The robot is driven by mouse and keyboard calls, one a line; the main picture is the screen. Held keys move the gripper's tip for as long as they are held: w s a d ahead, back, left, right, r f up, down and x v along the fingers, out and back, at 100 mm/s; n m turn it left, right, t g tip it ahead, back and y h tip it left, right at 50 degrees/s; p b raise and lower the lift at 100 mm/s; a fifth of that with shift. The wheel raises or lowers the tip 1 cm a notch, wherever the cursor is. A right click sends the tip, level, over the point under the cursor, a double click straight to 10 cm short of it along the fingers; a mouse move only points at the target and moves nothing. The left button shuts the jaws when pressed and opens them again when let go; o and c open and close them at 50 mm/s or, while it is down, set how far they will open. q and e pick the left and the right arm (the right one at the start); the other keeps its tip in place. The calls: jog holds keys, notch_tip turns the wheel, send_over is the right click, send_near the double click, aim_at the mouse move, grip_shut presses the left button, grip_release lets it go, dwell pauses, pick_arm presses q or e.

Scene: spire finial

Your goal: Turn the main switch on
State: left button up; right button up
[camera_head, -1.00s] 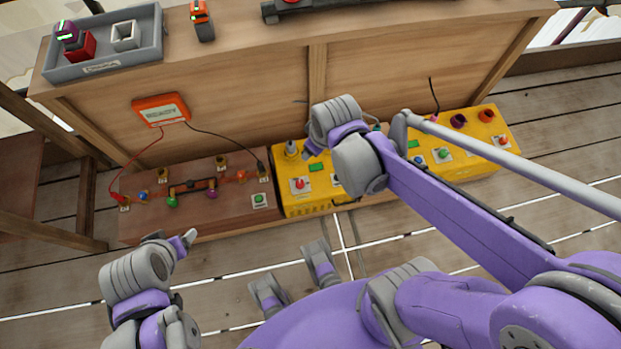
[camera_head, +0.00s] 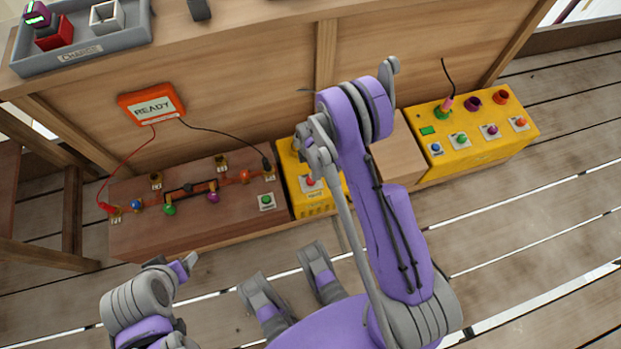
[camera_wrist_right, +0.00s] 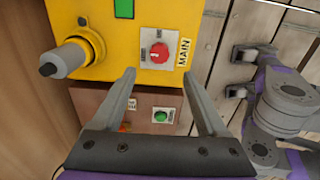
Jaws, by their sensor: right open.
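The main switch (camera_wrist_right: 158,52) is a red knob on a white plate labelled MAIN, on a yellow box (camera_wrist_right: 120,45). In the head view the red knob (camera_head: 311,183) shows at the lower front of the left yellow box (camera_head: 300,205), partly behind my right arm. My right gripper (camera_wrist_right: 158,74) is open and empty in the right wrist view, its fingertips on either side just short of the knob. Whether they touch anything is unclear. In the head view my right gripper is mostly hidden by its own arm. My left gripper (camera_head: 186,264) hangs away at lower left; its jaw opening is unclear.
A brown board (camera_head: 235,220) with a green button (camera_head: 266,200) adjoins the yellow box. A second yellow box (camera_head: 480,150) stands at right. A grey tray (camera_head: 95,45) is on the bench.

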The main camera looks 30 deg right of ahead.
aim_at(311, 181)
notch_tip(311, 181, down, 10)
jog(key=shift+r+b, duration=0.1)
jog(key=shift+b, duration=0.8)
grip_shut()
